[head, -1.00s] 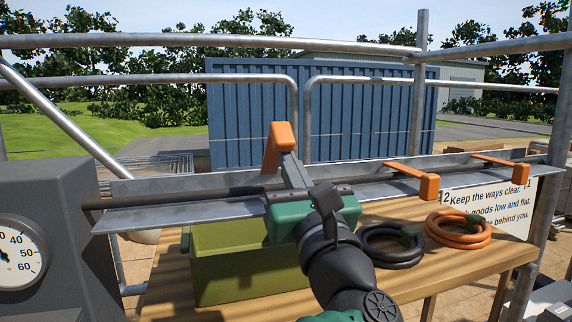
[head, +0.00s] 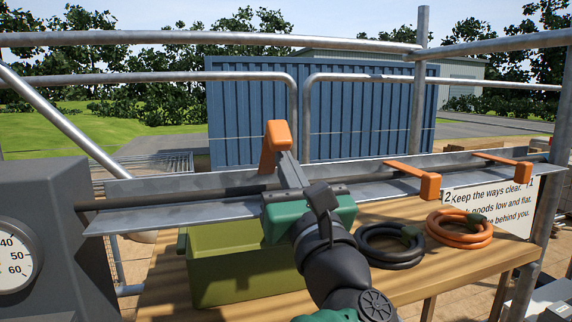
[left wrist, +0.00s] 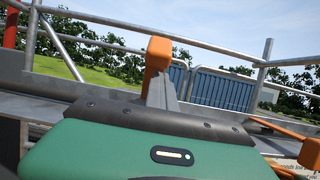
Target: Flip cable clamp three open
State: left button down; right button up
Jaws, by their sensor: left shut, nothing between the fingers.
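My right gripper is not in view.
A black cable runs along the tray (head: 135,217). Two orange clamps (head: 428,186) (head: 522,172) lie across it at right, near a sign (head: 485,205) numbered 2 and 1. A green bin (head: 235,275), black coil (head: 375,262) and orange coil (head: 470,242) sit on the wooden table (head: 430,280).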

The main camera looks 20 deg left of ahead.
pick_arm(q)
jog(key=c, duration=2.2)
grip_release()
jog(key=shift+s, duration=0.1)
jog(key=c, duration=1.7)
grip_release()
jog(key=shift+s+a+r, duration=0.1)
jog(key=shift+s+a, duration=0.1)
jog(key=shift+a, duration=0.05)
jog(key=o, duration=0.5)
jog(key=shift+a, duration=0.35)
jog(key=shift+o, duration=0.6)
jog(key=shift+w+a, duration=0.15)
jog(key=shift+d, duration=0.25)
jog(key=b+v, duration=1)
jog(key=v, duration=0.6)
jog(key=shift+s+d+f, duration=0.2)
jog(key=shift+s, duration=0.05)
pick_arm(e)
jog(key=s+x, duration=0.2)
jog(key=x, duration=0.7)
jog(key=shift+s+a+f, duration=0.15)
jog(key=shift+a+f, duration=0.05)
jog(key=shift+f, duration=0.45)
pick_arm(q)
jog(key=shift+c, duration=0.4)
